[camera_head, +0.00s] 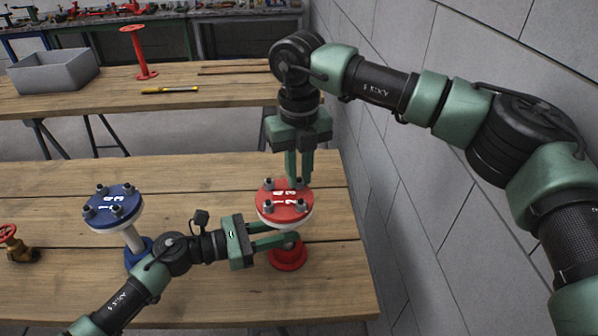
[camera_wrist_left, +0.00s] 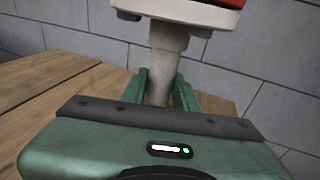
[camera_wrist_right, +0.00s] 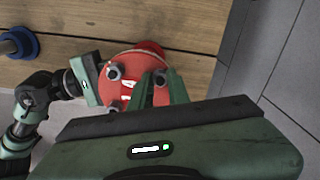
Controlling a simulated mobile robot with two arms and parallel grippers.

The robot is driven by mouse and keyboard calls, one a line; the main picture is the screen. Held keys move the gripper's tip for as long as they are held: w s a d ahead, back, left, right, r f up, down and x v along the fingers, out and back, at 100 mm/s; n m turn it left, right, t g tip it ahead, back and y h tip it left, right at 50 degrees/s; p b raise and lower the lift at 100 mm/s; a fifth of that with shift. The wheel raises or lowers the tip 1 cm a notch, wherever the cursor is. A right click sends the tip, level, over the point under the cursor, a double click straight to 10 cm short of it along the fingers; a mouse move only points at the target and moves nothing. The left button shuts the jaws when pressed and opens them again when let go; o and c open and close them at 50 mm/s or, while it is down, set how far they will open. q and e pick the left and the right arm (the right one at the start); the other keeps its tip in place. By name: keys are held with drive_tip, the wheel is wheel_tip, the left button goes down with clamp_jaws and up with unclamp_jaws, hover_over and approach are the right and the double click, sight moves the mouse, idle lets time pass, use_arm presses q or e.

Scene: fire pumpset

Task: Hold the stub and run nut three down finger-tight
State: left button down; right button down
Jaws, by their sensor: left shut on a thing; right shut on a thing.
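The stub has a red flange (camera_head: 284,197) with white numbers and bolts with nuts at its corners, on a grey neck (camera_wrist_left: 162,62) above a red base (camera_head: 288,256). My left gripper (camera_head: 284,238) comes in from the left below the flange. It is shut around the neck, as the left wrist view shows. My right gripper (camera_head: 298,178) points straight down from above. It is shut on the nut at the flange's back right corner, which its fingers largely hide. In the right wrist view the fingers reach onto the red flange (camera_wrist_right: 130,68) beside another nut (camera_wrist_right: 113,72).
A blue flanged stub (camera_head: 113,205) stands to the left, and a brass valve with a red handwheel (camera_head: 9,234) at the far left. The grey brick wall (camera_head: 375,190) is close on the right. A second bench behind holds a grey bin (camera_head: 55,72) and a red stand (camera_head: 140,55).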

sight(299, 180)
idle(0.3)
drive_tip(key=c, duration=1.3)
unclamp_jaws()
drive_tip(key=shift+c, duration=0.2)
wheel_tip(299, 180, up, 12)
use_arm(q)
drive_tip(key=c, duration=1)
unclamp_jaws()
